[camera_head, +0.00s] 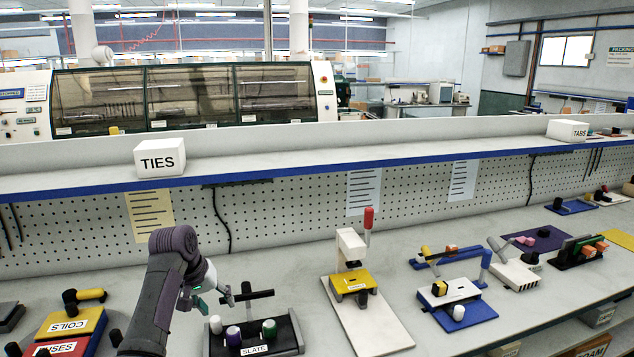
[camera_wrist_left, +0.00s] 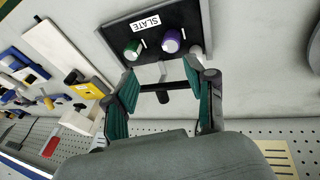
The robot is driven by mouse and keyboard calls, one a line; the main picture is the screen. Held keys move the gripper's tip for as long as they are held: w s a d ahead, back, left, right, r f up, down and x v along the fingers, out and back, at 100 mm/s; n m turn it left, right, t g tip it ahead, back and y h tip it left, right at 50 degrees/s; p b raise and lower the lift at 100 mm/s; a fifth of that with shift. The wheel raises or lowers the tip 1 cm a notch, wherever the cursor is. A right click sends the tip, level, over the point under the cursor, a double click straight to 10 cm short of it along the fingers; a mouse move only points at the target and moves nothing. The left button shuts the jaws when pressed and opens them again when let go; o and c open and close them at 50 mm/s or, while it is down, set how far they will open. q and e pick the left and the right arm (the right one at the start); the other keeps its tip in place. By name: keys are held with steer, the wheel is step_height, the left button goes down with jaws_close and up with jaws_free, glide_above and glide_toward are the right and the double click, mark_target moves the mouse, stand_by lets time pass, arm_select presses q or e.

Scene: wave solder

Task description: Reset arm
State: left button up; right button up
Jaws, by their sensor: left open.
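My left gripper (camera_head: 211,296) reaches in from the lower left of the head view, above the bench beside the slate fixture. In the left wrist view the left gripper (camera_wrist_left: 165,92) shows two teal-padded fingers spread apart with nothing between them. The dark slate fixture (camera_head: 285,335) carries a purple-capped knob (camera_head: 233,336), a green-capped knob (camera_head: 269,328) and a white-topped one. It also shows in the left wrist view (camera_wrist_left: 190,25), beyond the fingertips. The gripper appears apart from the fixture. My right gripper is in neither view.
A white press stand (camera_head: 352,245) with a yellow block stands right of the slate fixture. A pegboard (camera_head: 290,215) backs the bench under a blue-edged shelf (camera_head: 330,163) holding a ties box (camera_head: 160,158). Blue fixtures stand farther right.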

arm_select(q)
steer(key=s+f+m+y, duration=0.2)
steer(key=s+f, duration=1.5)
steer(key=s+d+r+m, duration=0.1)
steer(key=s+d, duration=0.1)
steer(key=s, duration=1.1)
steer(key=s+d+r+m, duration=0.1)
steer(key=s+m, duration=0.1)
steer(key=s, duration=1.2)
step_height(320, 180, down, 27)
steer(key=s+g, duration=0.1)
steer(key=s+a+f+g, duration=0.1)
steer(key=s+a+f, duration=0.2)
steer(key=s+f, duration=1.2)
steer(key=shift+s+g, duration=0.3)
steer(key=shift+s, duration=0.45)
